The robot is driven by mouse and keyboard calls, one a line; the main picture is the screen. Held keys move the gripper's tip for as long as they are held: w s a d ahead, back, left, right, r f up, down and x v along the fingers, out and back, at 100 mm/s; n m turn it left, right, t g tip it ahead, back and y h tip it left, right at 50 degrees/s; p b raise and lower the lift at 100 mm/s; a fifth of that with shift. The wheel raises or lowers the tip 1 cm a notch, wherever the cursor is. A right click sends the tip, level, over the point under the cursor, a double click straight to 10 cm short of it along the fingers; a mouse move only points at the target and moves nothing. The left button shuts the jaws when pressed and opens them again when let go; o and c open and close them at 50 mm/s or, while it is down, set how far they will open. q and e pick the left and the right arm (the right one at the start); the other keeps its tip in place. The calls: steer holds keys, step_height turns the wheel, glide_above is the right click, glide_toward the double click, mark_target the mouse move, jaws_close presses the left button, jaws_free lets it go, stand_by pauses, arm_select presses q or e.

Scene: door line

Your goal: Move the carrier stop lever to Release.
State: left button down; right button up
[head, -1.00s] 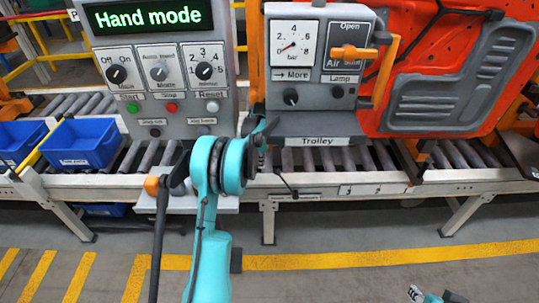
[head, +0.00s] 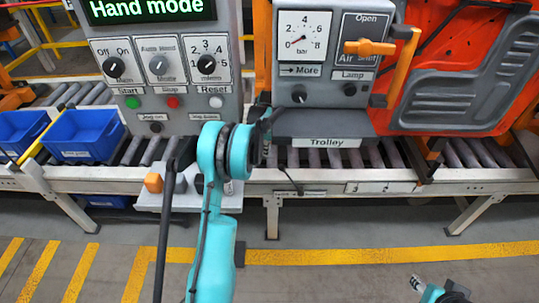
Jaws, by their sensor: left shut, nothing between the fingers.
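I cannot pick out the carrier stop lever or a Release mark for sure. A thin dark rod (head: 289,180) stands at the conveyor's front rail above a small plate whose text is too small to read. My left gripper (head: 264,118) is shut and empty, dark and small, in front of the gap between the control panel and the trolley unit. My teal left arm hides part of the rollers and the shelf behind it. Part of my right gripper (head: 418,283) shows low at the right, over the floor, too small to tell its jaws.
The control panel (head: 183,101) reads Hand mode. The trolley unit (head: 325,123) carries a gauge, an orange valve handle (head: 369,47) and an orange side bar. Blue bins (head: 85,136) stand at left. A small shelf (head: 226,201) juts below the conveyor. The front floor is clear.

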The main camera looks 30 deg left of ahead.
arm_select(q)
steer(key=w+d+f+b, duration=0.1)
steer(key=d+f+b, duration=0.2)
steer(key=f, duration=0.4)
steer(key=shift+w+f+b, duration=0.3)
steer(key=shift+f+b, duration=0.05)
steer(key=shift+b, duration=0.55)
steer(key=shift+w, duration=0.1)
